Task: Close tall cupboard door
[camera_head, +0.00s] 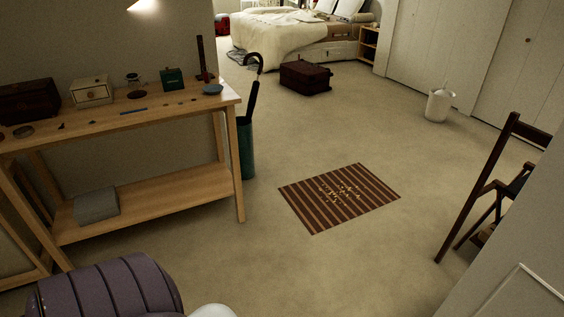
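Tall pale cupboard doors (438,45) stand along the back right wall. Another tall pale door panel (520,60) with a small dark knob is to their right, cut off by the picture's top edge. These panels look flush, with no clear gap, but I cannot tell for sure whether each is shut. A pale flat panel (510,285) fills the bottom right corner; I cannot tell whether it is a door or a wall. Neither of my grippers shows in this view.
A wooden console table (150,117) stands at left, beside a teal umbrella stand (246,150). A striped mat (340,197) lies mid-floor. A dark red suitcase (305,77), white bin (439,105) and dark wooden chair (490,190) stand around clear carpet. A purple ribbed object (105,288) is near.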

